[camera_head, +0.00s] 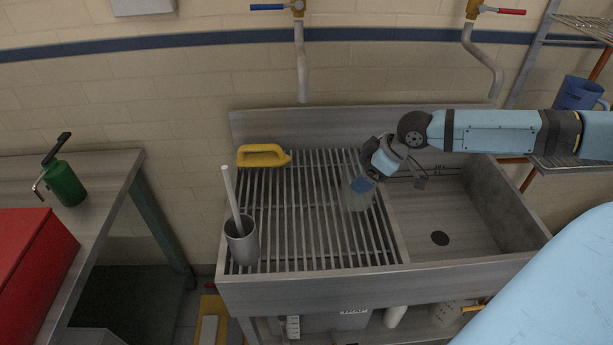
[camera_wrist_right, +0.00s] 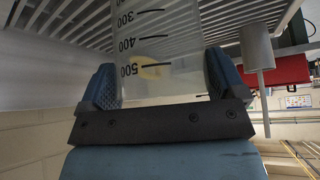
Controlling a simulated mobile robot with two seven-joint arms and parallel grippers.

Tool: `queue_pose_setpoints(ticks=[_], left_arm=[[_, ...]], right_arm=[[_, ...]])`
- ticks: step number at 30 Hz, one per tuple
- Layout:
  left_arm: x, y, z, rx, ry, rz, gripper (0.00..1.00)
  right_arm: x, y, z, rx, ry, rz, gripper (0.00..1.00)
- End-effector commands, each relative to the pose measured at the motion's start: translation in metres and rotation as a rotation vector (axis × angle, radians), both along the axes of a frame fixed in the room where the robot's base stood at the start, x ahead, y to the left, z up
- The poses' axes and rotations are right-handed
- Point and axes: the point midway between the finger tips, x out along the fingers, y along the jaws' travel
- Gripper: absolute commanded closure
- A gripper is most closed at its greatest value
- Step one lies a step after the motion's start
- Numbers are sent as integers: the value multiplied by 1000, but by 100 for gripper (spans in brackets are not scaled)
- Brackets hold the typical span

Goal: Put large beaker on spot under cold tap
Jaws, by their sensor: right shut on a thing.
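The large clear beaker (camera_head: 357,197) is over the right part of the sink's slatted rack (camera_head: 300,235). My right gripper (camera_head: 367,181) is shut on it near its upper part. In the right wrist view the beaker (camera_wrist_right: 155,45) shows marks 300, 400 and 500 between the two blue fingers of my gripper (camera_wrist_right: 160,85). I cannot tell whether its base touches the slats. The cold tap (camera_head: 302,70), with a blue lever, hangs from the wall above the back of the rack, left of the beaker. The spot itself is not clearly marked. My left gripper is out of view.
A grey cup with a white rod (camera_head: 241,241) stands at the rack's front left. The basin (camera_head: 455,215) is empty at right, under the red-levered tap (camera_head: 484,60). The middle slats are clear.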

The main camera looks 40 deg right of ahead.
Motion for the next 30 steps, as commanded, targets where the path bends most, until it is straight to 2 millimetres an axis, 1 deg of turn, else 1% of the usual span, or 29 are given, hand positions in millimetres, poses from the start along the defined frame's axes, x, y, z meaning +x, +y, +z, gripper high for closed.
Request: queue_pose_setpoints(ticks=[1,8,15,18,21,25,30], left_arm=[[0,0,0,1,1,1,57],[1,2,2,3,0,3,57],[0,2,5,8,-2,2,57],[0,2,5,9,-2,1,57],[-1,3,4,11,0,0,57],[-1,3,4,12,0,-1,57],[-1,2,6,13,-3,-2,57]], right_arm=[[9,8,2,8,-7,0,47],[46,35,3,7,-5,-1,47],[92,69,3,4,-3,1,47],[105,78,3,2,-2,-1,47],[112,84,2,1,-1,0,47],[114,85,-3,0,2,0,47],[114,85,-26,-2,2,0,47]])
